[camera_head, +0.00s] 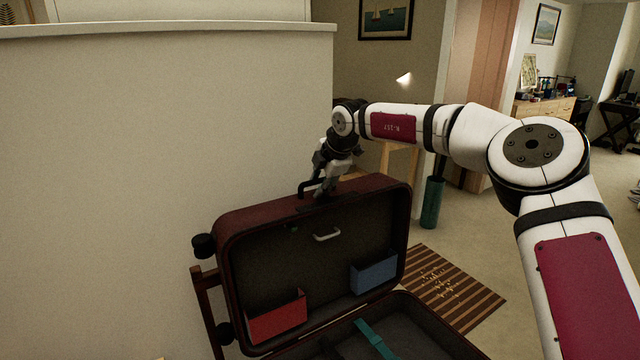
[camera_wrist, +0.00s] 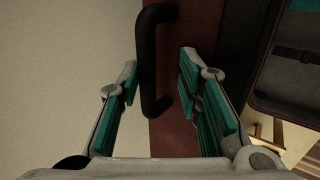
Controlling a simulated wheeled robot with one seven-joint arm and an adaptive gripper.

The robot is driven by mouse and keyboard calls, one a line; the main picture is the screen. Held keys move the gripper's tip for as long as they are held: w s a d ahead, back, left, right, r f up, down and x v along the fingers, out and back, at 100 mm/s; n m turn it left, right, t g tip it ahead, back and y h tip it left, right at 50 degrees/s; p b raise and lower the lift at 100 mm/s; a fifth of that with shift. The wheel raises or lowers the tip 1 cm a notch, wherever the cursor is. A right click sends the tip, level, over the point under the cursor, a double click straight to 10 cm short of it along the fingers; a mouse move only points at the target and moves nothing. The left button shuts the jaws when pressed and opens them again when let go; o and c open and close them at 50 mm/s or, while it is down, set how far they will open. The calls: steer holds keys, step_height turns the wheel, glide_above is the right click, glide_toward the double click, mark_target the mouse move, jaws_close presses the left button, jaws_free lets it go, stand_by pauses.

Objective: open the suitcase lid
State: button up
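The dark red suitcase lid (camera_head: 228,222) stands raised, nearly upright, with its dark inner side facing my head camera. The suitcase base (camera_head: 440,345) lies below it, partly cut off by the picture's lower edge. A black handle (camera_head: 309,188) sits on the lid's upper edge; it also shows in the wrist view (camera_wrist: 147,60). My gripper (camera_head: 322,183) is at the lid's upper edge beside the handle. In the wrist view, my gripper (camera_wrist: 160,68) has its teal-padded fingers apart on either side of the handle, with gaps visible. Contact with the lid is unclear.
A pale wall block (camera_head: 150,150) stands close behind and left of the lid. A wooden stand (camera_head: 206,300) is at the lid's left. A striped mat (camera_head: 465,295) and a green cylinder (camera_head: 432,200) are to the right. Open floor lies farther right.

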steer(key=shift+d, duration=0.1)
steer(key=v, duration=1.2)
